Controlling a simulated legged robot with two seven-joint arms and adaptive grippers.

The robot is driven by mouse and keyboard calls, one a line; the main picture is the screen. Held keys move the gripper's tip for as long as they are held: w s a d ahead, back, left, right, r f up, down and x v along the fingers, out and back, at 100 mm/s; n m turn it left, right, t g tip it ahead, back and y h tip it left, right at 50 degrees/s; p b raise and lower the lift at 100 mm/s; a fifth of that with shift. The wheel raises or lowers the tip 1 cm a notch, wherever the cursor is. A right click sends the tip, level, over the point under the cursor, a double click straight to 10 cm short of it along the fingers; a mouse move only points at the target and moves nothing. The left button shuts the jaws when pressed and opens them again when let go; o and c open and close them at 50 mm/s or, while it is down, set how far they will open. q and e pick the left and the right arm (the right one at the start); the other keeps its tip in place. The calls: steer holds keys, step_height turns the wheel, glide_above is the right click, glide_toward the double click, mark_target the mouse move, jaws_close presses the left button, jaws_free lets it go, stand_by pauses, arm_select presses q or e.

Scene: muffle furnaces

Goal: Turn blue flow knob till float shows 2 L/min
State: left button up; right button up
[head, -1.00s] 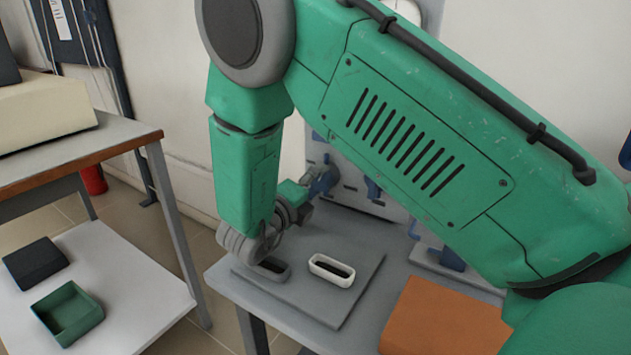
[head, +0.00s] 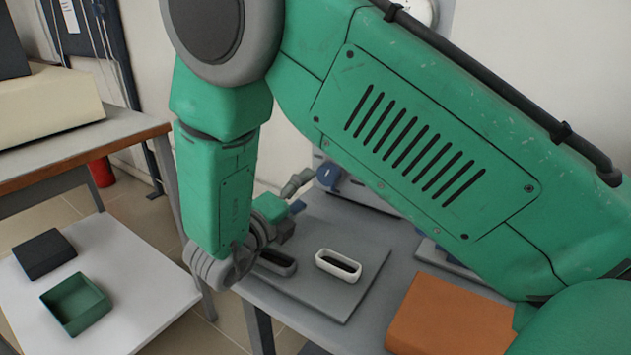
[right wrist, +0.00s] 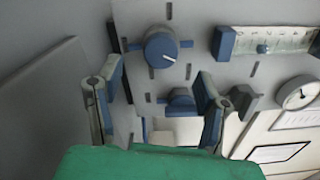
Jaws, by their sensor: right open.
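A round blue knob (right wrist: 160,47) with a white pointer line sits on the grey panel in the right wrist view. A second, smaller blue knob (right wrist: 180,101) is below it. The flow scale (right wrist: 290,39) lies sideways at the upper right, with a blue end block; a small bluish mark, perhaps the float, is on it, but the reading is too small to tell. My right gripper (right wrist: 159,73) is open and empty, its fingers on either side below the large knob, apart from it. In the head view my right gripper (head: 297,194) is left of a blue knob (head: 327,174). My left gripper is out of view.
A round dial gauge (right wrist: 299,92) is right of the knobs. On the table, a white oval holder (head: 338,265) and a dark one stand on a grey plate (head: 335,300) beneath my right arm. An orange block (head: 450,318) lies to the right.

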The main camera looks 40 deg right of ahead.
steer(key=shift+v, duration=2.35)
